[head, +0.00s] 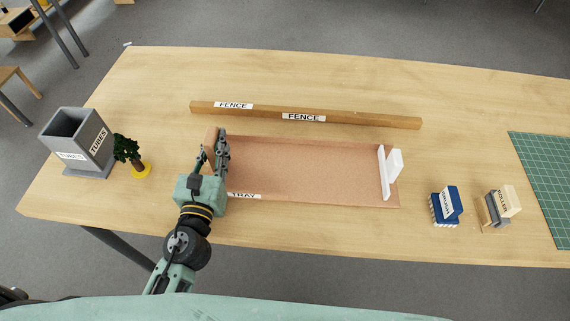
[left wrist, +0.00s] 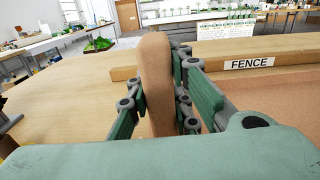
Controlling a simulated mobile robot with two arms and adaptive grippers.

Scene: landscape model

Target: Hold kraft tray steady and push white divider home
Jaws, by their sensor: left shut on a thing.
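The kraft tray (head: 300,168) lies flat on the table, a long shallow brown tray with a TRAY label on its near edge. My left gripper (head: 216,148) is shut on the tray's left end wall. In the left wrist view that brown wall (left wrist: 155,85) stands between the fingers of my left gripper (left wrist: 157,100). The white divider (head: 384,172) stands upright across the tray near its right end, with a white block-like part on its right side. I cannot tell whether it is fully seated. My right gripper is not in view.
A wooden fence bar (head: 360,119) lies behind the tray; it also shows in the left wrist view (left wrist: 285,63). A grey TUBES box (head: 78,140) and a small tree (head: 130,152) stand left. Blue (head: 446,205) and beige (head: 498,207) model houses and a green mat (head: 545,180) are right.

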